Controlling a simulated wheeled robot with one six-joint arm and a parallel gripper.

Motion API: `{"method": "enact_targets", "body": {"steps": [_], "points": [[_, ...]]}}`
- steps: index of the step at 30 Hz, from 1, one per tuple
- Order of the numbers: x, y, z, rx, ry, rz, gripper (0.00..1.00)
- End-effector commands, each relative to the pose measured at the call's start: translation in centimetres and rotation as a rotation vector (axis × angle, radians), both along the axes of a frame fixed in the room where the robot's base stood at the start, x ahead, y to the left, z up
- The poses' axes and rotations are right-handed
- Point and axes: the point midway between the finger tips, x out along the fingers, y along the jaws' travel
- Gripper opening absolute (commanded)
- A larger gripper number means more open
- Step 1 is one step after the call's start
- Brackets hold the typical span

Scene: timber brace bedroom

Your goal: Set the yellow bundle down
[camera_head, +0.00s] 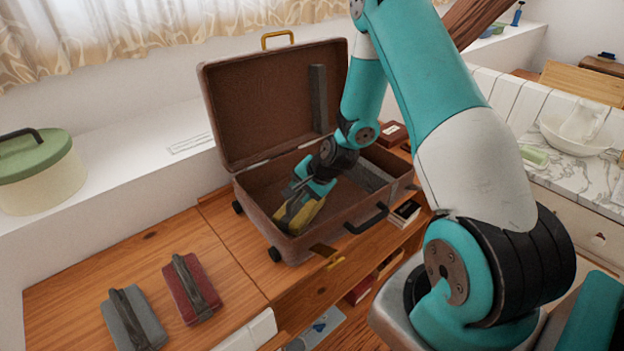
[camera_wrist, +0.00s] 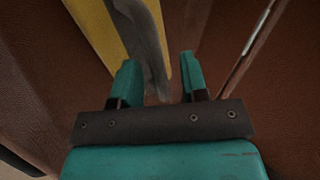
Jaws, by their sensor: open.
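The yellow bundle (camera_head: 306,214) lies inside the open brown suitcase (camera_head: 291,243), near its front left. A grey strap runs across the bundle. In the wrist view the yellow bundle (camera_wrist: 104,30) shows at the top, with its grey strap in front of my fingers. My gripper (camera_head: 297,205) reaches down into the suitcase at the bundle. In the wrist view my gripper (camera_wrist: 157,78) has its two teal fingers apart, with the strap's end between or just beyond them. I cannot tell whether a finger touches the strap. The bundle's underside is hidden.
A grey bundle (camera_head: 134,322) and a red bundle (camera_head: 191,288) lie on the wooden top left of the suitcase. The suitcase lid (camera_head: 262,100) stands open behind my arm. A green-lidded pot (camera_head: 40,172) stands on the white ledge.

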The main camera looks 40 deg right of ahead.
Motion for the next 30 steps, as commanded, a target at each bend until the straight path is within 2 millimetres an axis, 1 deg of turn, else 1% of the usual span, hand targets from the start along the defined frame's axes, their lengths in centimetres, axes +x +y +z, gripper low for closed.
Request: {"method": "enact_targets", "body": {"steps": [3,9,13,17,19,20,22,23,24,25,26,27,29,30], "points": [[-1.3,-0.6,2.2,-0.001,-0.005,-0.003,0.40],[-3.6,-1.5,5.9,-0.002,-0.004,-0.004,0.40],[-4.7,-1.9,7.6,-0.002,-0.003,-0.003,0.40],[-5.4,-1.9,8.7,-0.002,-0.003,0.005,0.40],[-5.4,-0.9,9.7,-0.011,-0.004,0.052,0.40],[-5.5,0.0,10.3,-0.018,-0.006,0.091,0.40],[-5.7,3.1,12.4,-0.048,-0.012,0.237,0.40],[-6.0,4.9,13.6,-0.066,-0.015,0.320,0.40],[-6.8,7.6,15.2,-0.092,-0.021,0.446,0.40],[-7.6,9.6,16.5,-0.114,-0.026,0.549,0.40],[-8.6,11.7,17.7,-0.137,-0.031,0.657,0.40],[-10.3,14.2,19.3,-0.168,-0.041,0.800,0.40],[-13.3,17.4,21.3,-0.215,-0.057,1.008,0.40],[-15.3,19.1,22.5,-0.244,-0.067,1.139,0.40]]}}
